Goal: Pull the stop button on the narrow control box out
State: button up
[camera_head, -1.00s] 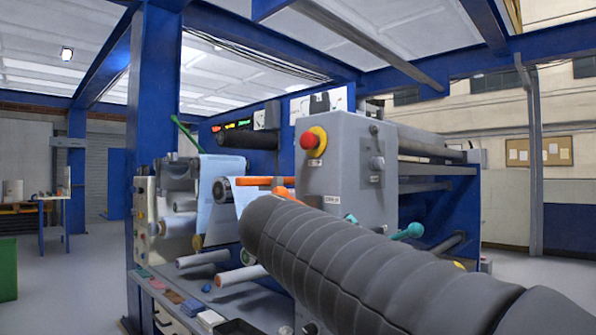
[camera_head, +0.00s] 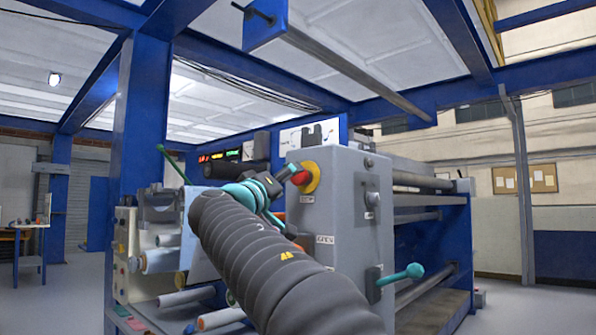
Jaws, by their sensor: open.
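The grey control box (camera_head: 345,235) stands in the middle of the machine. Its red stop button (camera_head: 300,178) sits on a yellow ring (camera_head: 312,177) high on the face turned to the left. My gripper (camera_head: 281,181), dark with teal parts, is at the left of the button, at about its height. It is open, with its fingers close to the red head. I cannot tell whether they touch it or reach around it. My padded grey arm comes up from the bottom and hides the lower left of the box.
A teal-knobbed lever (camera_head: 402,277) sticks out low at the box's right. A small knob (camera_head: 372,199) is on its right face. Rollers (camera_head: 420,182) run behind it. A panel with several small buttons (camera_head: 134,264) is at the left. Open floor lies further left.

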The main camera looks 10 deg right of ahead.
aim_at(301, 176)
jog(key=p+x, duration=0.2)
jog(key=x, duration=0.4)
jog(key=shift+w+d, duration=0.15)
jog(key=shift+w, duration=0.1)
